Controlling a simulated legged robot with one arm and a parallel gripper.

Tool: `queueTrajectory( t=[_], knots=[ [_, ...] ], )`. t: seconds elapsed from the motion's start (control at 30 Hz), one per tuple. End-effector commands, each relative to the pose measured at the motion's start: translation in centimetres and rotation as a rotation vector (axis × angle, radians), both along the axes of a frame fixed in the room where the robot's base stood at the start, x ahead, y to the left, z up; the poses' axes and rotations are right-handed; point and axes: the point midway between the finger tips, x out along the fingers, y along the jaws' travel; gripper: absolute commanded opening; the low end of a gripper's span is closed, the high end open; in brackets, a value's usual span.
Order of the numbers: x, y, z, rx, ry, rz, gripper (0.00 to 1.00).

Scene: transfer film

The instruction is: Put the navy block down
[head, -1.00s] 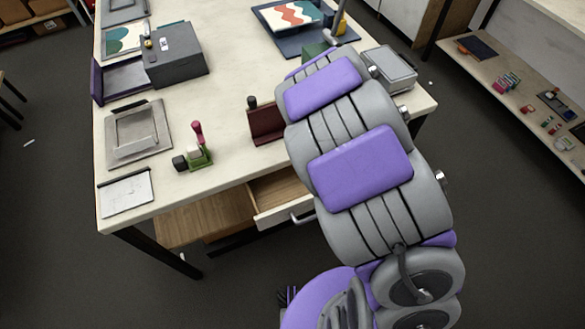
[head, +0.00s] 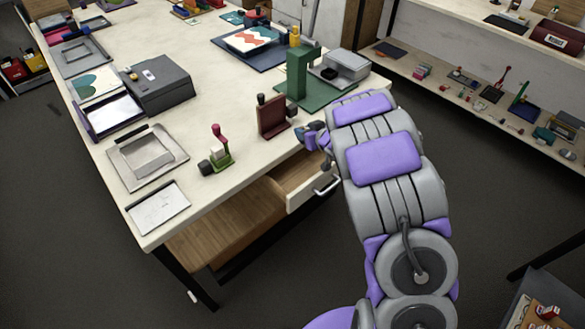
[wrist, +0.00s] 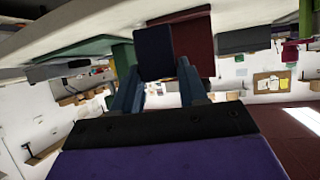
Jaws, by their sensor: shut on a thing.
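My gripper (wrist: 158,85) is shut on the navy block (wrist: 153,53), which sits between the fingertips in the wrist view. In the head view my gripper (head: 309,136) is at the table's front edge, above the open drawer (head: 308,178) and just right of the dark red holder (head: 272,118). The block is small and hard to make out there. In the wrist view the block overlaps the dark red holder (wrist: 195,45) behind it; I cannot tell whether they touch.
The cream table (head: 240,170) has bare surface left of the holder. A green stand (head: 300,80) stands behind my gripper. A pink-handled stamp (head: 218,148), a grey tray (head: 147,157), a white pad (head: 158,207) and a grey box (head: 157,83) occupy the left side.

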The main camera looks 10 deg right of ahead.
Motion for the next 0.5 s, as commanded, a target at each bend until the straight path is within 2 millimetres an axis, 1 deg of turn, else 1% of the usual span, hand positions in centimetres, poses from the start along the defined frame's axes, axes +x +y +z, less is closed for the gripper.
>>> queueTrajectory(
  t=[0.03,0.1,0.2,0.3,0.43,0.5],
  knots=[
    [0.4,-0.5,-1.3,0.005,-0.001,0.039,0.00],
    [0.6,-0.8,-2.3,0.005,-0.006,0.101,0.00],
    [0.6,-1.1,-3.5,0.002,-0.010,0.165,0.00],
    [0.5,-1.1,-4.1,0.000,-0.013,0.205,0.00],
    [0.4,-0.9,-5.1,-0.005,-0.017,0.225,0.00],
    [0.4,-0.8,-6.1,-0.005,-0.015,0.226,0.00]
  ],
)
